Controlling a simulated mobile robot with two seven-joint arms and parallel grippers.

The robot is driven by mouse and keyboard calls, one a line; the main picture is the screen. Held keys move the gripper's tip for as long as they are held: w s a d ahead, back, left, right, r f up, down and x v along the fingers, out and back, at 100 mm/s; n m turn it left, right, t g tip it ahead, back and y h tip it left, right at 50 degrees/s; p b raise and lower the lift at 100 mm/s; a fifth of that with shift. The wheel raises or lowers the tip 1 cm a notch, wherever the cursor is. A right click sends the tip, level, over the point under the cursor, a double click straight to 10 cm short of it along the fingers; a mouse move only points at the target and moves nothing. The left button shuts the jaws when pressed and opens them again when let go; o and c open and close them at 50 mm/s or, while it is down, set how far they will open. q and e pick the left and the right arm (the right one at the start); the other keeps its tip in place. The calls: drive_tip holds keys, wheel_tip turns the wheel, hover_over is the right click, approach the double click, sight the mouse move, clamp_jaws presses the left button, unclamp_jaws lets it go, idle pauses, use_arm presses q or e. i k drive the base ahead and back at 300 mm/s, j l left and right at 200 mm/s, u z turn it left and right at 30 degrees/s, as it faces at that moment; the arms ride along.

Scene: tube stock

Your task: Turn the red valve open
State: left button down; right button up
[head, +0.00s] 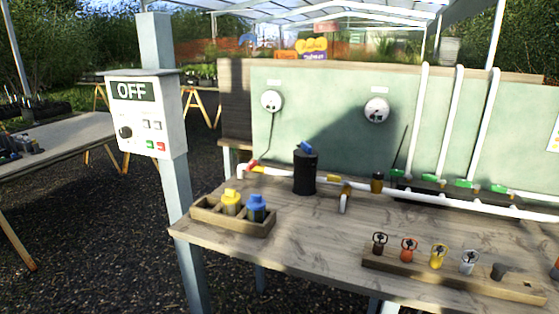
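A small red lever handle (253,164) sits on the left end of the white pipe (285,171) along the back of the wooden bench. Which way the valve stands, open or closed, I cannot tell. An orange-red piece with a dark wheel top (408,250) stands in a wooden rack (450,285) at the front right of the bench. Neither of my grippers is in view.
A black canister (305,172) with a blue top stands before the pipe. A wooden box (232,220) holds yellow and blue pieces. Green-handled valves (398,173) line the pipe at right. An "OFF" control box (146,115) hangs on a post at left. The bench middle is clear.

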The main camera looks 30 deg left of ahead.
sight(253, 164)
drive_tip(key=u, duration=1.2)
drive_tip(key=z, duration=0.55)
drive_tip(key=i+j+z, duration=0.3)
drive_tip(key=j+z, duration=0.3)
drive_tip(key=i+j+z, duration=0.1)
drive_tip(key=j, duration=0.35)
drive_tip(key=i+j, duration=0.1)
drive_tip(key=j, duration=0.35)
drive_tip(key=l+z, duration=0.05)
